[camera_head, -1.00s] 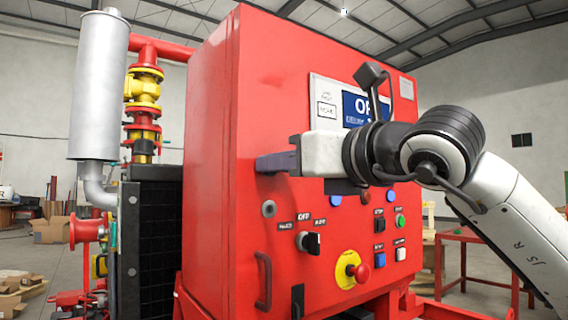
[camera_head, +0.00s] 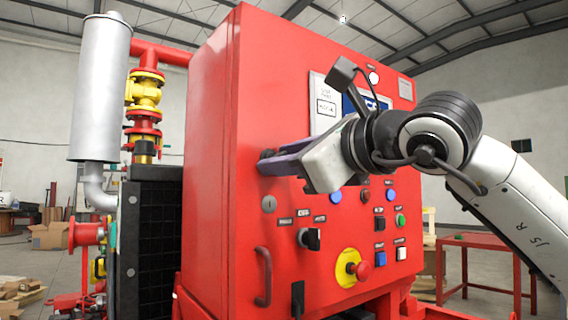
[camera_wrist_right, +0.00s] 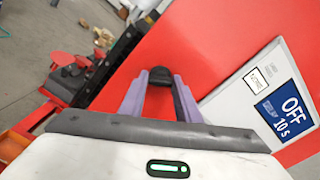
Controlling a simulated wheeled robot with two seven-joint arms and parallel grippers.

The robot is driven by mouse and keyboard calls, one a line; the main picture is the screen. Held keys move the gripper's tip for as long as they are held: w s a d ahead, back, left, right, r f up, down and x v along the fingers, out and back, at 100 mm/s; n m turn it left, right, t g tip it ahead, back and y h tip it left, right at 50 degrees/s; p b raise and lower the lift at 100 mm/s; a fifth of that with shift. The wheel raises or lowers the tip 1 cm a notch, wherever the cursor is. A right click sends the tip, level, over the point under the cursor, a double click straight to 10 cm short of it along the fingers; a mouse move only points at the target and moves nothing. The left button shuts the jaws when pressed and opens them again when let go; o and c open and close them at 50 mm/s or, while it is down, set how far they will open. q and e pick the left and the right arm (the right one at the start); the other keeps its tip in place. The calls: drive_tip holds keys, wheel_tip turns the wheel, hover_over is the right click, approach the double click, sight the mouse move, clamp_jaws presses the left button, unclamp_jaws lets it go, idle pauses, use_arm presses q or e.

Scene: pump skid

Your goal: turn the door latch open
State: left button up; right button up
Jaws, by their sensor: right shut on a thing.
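The red cabinet door (camera_head: 330,230) fills the middle of the head view. The door latch, a small dark piece (camera_head: 266,155), sits near the door's left edge and is mostly hidden by my fingers. My right gripper (camera_head: 275,164) is shut on it, tilted against the door face. In the right wrist view, the black latch (camera_wrist_right: 160,77) stands between the two purple fingers of my right gripper (camera_wrist_right: 161,85). My left gripper is in neither view.
Below the latch are a round lock (camera_head: 269,204), a black selector switch (camera_head: 310,239), a red door handle (camera_head: 263,277) and a red emergency button on yellow (camera_head: 350,268). A blue-and-white display panel (camera_head: 325,105) is behind my wrist. Pipes and a silver cylinder (camera_head: 102,90) stand left.

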drive_tip(key=n, duration=1.1)
idle(0.6)
drive_tip(key=o, duration=1)
drive_tip(key=shift+o, duration=0.2)
drive_tip(key=b+v, duration=0.1)
drive_tip(key=v, duration=0.9)
drive_tip(key=shift+s+b, duration=0.15)
drive_tip(key=shift+b, duration=0.2)
